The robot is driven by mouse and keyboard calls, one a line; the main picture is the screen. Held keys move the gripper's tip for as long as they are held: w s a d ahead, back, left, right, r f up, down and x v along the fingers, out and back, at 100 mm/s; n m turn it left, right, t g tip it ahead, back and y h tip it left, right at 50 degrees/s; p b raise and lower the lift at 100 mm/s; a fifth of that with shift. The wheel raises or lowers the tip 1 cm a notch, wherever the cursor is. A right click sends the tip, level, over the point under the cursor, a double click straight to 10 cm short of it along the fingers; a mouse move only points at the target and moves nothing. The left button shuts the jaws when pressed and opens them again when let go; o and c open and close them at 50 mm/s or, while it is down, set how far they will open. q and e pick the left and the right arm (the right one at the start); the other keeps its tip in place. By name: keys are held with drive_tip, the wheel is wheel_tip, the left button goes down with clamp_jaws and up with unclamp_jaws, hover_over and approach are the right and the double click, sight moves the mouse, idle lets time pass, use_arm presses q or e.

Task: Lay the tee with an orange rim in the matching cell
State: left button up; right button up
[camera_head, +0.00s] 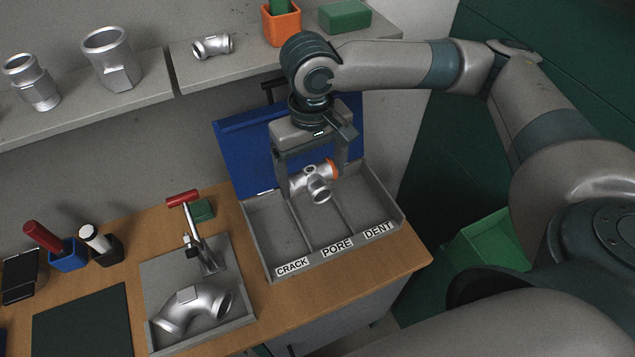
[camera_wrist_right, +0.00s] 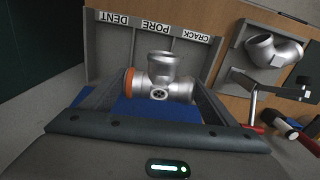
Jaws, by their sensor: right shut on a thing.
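The silver tee with an orange rim (camera_head: 318,187) is held between the two fingers of my right gripper (camera_head: 313,178). It hangs over the back part of the grey sorting box (camera_head: 262,262), around the middle cell. The box has three cells labelled CRACK, PORE and DENT, and no part is seen lying in them. In the right wrist view the tee (camera_wrist_right: 160,68) has its orange rim at the left, its branch toward the labels, and a dark round spotted mark on its body. Its height above the cell floor is hard to tell. My left gripper is not in view.
The blue lid (camera_head: 240,150) stands open behind the box. A silver elbow (camera_head: 195,305) lies in a grey tray with a red-handled clamp (camera_head: 200,235) to the left. A shelf with silver fittings (camera_head: 110,60) and an orange container (camera_head: 282,25) runs behind.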

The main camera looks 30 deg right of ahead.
sight(308, 175)
drive_tip(key=shift+w, duration=0.1)
drive_tip(key=shift+w+f+n+p, duration=0.2)
drive_tip(key=shift+w+n+p, duration=0.05)
drive_tip(key=shift+n+p, duration=0.45)
drive_tip(key=shift+w+f+n+p, duration=0.2)
drive_tip(key=shift+n+p, duration=0.4)
drive_tip(key=shift+n, duration=0.2)
drive_tip(key=f+n+p, duration=0.1)
drive_tip(key=n, duration=0.1)
drive_tip(key=w+f+n+p, duration=0.1)
drive_tip(key=n+p, duration=0.1)
drive_tip(key=n, duration=0.1)
drive_tip(key=shift+w+d+p, duration=0.1)
drive_tip(key=shift+p, duration=0.2)
drive_tip(key=shift+w+d+f+n+p, duration=0.15)
drive_tip(key=shift+f+n+p, duration=0.5)
drive_tip(key=shift+n, duration=0.55)
drive_tip(key=shift+s+d+f+n+p, duration=0.1)
drive_tip(key=shift+d+f+n+p, duration=0.2)
drive_tip(key=shift+f+n+p, duration=0.65)
drive_tip(key=shift+s+d+f+n+p, duration=0.1)
drive_tip(key=shift+d+f+n+p, duration=0.25)
drive_tip(key=shift+n, duration=1.05)
drive_tip(key=shift+d+f+n+p, duration=0.2)
drive_tip(key=shift+f+n+p, duration=0.55)
drive_tip(key=shift+n, duration=0.4)
drive_tip(key=shift+r, duration=0.1)
